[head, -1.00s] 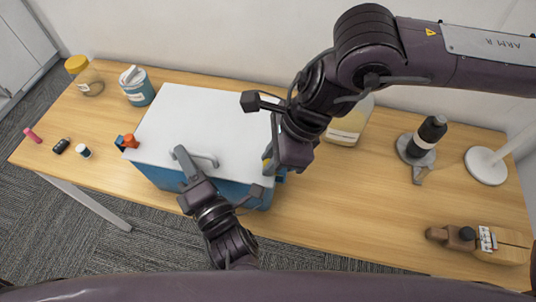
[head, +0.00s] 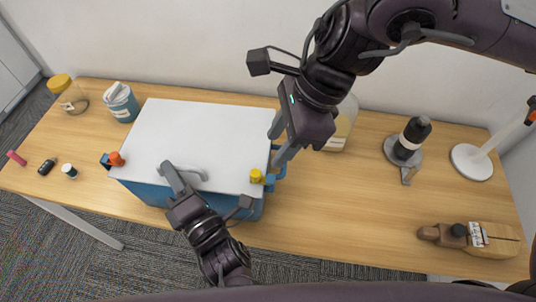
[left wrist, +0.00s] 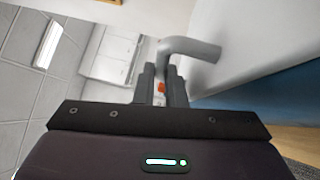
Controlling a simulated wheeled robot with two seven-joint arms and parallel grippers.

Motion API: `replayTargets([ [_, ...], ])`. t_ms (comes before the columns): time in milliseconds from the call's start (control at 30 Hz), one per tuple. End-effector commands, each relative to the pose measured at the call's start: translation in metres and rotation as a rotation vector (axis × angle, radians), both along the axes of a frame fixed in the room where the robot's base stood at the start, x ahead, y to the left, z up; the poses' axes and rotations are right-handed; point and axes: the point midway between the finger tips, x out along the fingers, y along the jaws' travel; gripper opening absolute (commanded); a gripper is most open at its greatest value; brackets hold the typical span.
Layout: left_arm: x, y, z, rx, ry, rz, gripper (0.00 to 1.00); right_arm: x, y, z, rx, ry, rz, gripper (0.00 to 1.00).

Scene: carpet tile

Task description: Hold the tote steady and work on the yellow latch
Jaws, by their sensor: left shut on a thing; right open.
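The tote has a blue body (head: 150,192) and a white lid (head: 205,130) with a grey handle (head: 192,171) near its front edge. My left gripper (head: 172,178) is shut on the left end of this handle; the left wrist view shows the bent grey handle (left wrist: 192,47) at its fingers (left wrist: 162,85). The yellow latch (head: 256,176) is at the lid's right edge, beside a blue clip (head: 275,172). My right gripper (head: 280,141) is open and empty, just behind the yellow latch and apart from it. An orange latch (head: 116,158) is at the lid's left edge.
A jar (head: 343,125) stands partly hidden behind my right arm. A blue tub (head: 121,102) and a yellow-lidded jar (head: 68,92) stand back left. A black-topped tool (head: 409,140) and a wooden plane (head: 470,237) are at right.

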Motion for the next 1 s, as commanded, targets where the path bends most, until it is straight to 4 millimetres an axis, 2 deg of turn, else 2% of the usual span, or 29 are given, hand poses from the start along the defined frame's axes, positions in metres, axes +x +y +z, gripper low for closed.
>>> replayTargets([
  [100, 0.0, 0.0, -0.001, 0.0, 0.003, 0.001, 0.0, 0.001, -0.007, 0.017, 0.001, -0.003, -0.001, 0.41],
  [200, 0.0, 0.0, -0.001, 0.0, 0.003, 0.001, 0.0, 0.001, -0.01, 0.025, 0.0, -0.001, -0.002, 0.41],
  [633, 0.0, 0.0, -0.001, 0.0, 0.003, 0.001, 0.0, 0.001, -0.012, 0.028, 0.0, 0.0, -0.001, 0.41],
  [667, 0.0, 0.0, -0.001, 0.0, 0.003, 0.001, 0.12, 0.001, -0.012, 0.028, 0.0, 0.0, -0.001, 0.41],
  [833, 0.0, 0.0, -0.001, 0.0, 0.001, 0.0, 0.34, 0.001, -0.012, 0.028, 0.0, 0.0, -0.001, 0.41],
  [1000, 0.0, 0.0, -0.001, 0.001, 0.004, 0.0, 0.36, 0.001, -0.012, 0.028, 0.0, 0.0, -0.001, 0.41],
])
